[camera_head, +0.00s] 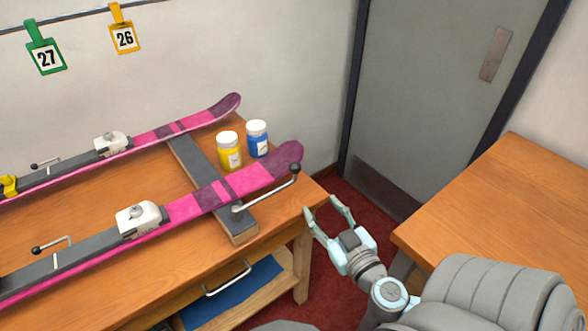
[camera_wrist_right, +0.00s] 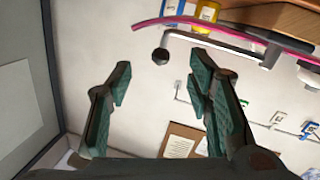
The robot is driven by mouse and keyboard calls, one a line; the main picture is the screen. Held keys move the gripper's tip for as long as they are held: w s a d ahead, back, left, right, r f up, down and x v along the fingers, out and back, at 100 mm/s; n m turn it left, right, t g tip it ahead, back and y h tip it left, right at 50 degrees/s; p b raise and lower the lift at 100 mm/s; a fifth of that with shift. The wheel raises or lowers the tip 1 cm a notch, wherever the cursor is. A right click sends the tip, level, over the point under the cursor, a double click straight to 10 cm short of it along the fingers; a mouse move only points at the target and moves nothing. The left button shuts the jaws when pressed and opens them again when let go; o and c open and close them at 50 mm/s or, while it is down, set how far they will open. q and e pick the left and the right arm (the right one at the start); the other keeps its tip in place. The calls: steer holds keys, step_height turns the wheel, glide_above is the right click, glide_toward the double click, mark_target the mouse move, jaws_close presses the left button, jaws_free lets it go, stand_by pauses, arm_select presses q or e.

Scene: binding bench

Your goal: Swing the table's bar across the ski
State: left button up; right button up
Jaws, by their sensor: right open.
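The metal bar (camera_head: 266,195) runs from a pivot on the table's dark cross rest (camera_head: 205,170) out to a black ball knob (camera_head: 296,168). It lies along the near edge of the front pink-and-grey ski (camera_head: 190,207), roughly parallel to it, not across it. In the right wrist view the bar (camera_wrist_right: 215,44) and its knob (camera_wrist_right: 160,56) show beyond the fingertips. My right gripper (camera_head: 322,205) is open and empty, off the table's right corner, below and right of the knob and apart from it. It also shows in the right wrist view (camera_wrist_right: 159,75). My left gripper is out of view.
A second ski (camera_head: 175,130) lies behind. A yellow jar (camera_head: 229,155) and a blue jar (camera_head: 257,142) stand between the skis. Another wooden table (camera_head: 510,200) is at the right. Red carpet (camera_head: 370,195) shows in the gap.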

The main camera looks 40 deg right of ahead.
mark_target(298, 172)
steer(key=shift+t, duration=0.3)
steer(key=p+x, duration=0.1)
steer(key=x, duration=0.3)
steer(key=r+p+x, duration=0.1)
steer(key=x, duration=0.4)
steer(key=r+p+x, duration=0.1)
steer(key=p+x, duration=0.1)
steer(key=x, duration=0.3)
steer(key=shift+a, duration=0.3)
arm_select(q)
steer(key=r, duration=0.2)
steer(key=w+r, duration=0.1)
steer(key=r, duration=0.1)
arm_select(e)
jaws_close()
